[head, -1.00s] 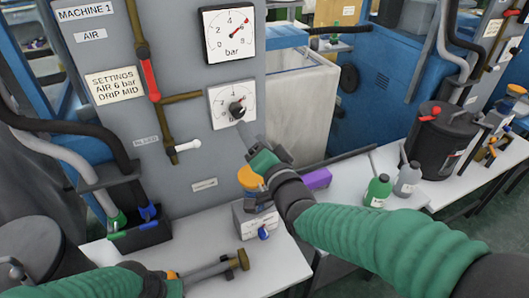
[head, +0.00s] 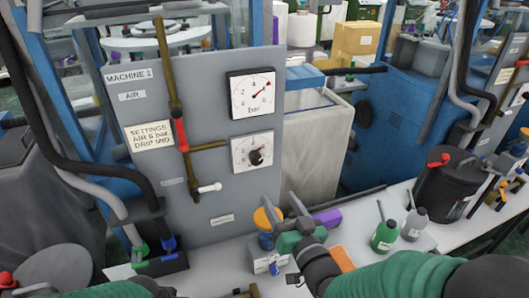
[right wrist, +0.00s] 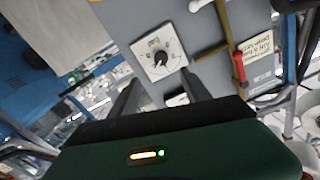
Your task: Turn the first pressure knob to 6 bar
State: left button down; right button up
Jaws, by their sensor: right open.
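The first pressure knob (head: 257,157) is a dark round knob on a white dial plate (head: 239,164) on the grey panel of machine 1. The knob also shows in the right wrist view (right wrist: 161,59); its exact setting is too small to read. Above it, the bar gauge (head: 244,103) has a red needle pointing to the upper right, seemingly near 6. My right gripper (head: 284,204) is open and empty, below and right of the knob, apart from it. In the right wrist view its fingers (right wrist: 160,78) stand apart, with the knob beyond them. My left gripper is out of view.
A settings sign (head: 149,136) reads AIR 6 bar. A red-handled valve (head: 181,135) and a white-handled valve (head: 208,188) are left of the knob.

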aim_at(258, 163)
jog(key=w+a+n+p, duration=0.1)
jog(key=w+p, duration=0.1)
jog(key=w, duration=0.3)
jog(key=w+a+n+p, duration=0.1)
jog(key=w+a+n, duration=0.1)
jog(key=w, duration=0.3)
jog(key=w+a+n+p, duration=0.2)
jog(key=w, duration=0.3)
jog(key=shift+w+a+p, duration=0.15)
jog(key=shift+a+p, duration=0.05)
jog(key=shift+p, duration=0.1)
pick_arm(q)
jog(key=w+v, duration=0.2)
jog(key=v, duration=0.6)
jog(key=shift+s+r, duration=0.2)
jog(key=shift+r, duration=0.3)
pick_arm(e)
jog(key=shift+r, duration=0.1)
jog(key=shift+c, duration=0.5)
grip_shut()
jog(key=shift+f+b, duration=0.2)
jog(key=shift+b, duration=0.3)
jog(key=shift+m, duration=0.6)
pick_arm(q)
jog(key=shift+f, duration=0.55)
pick_arm(e)
jog(key=shift+r, duration=0.15)
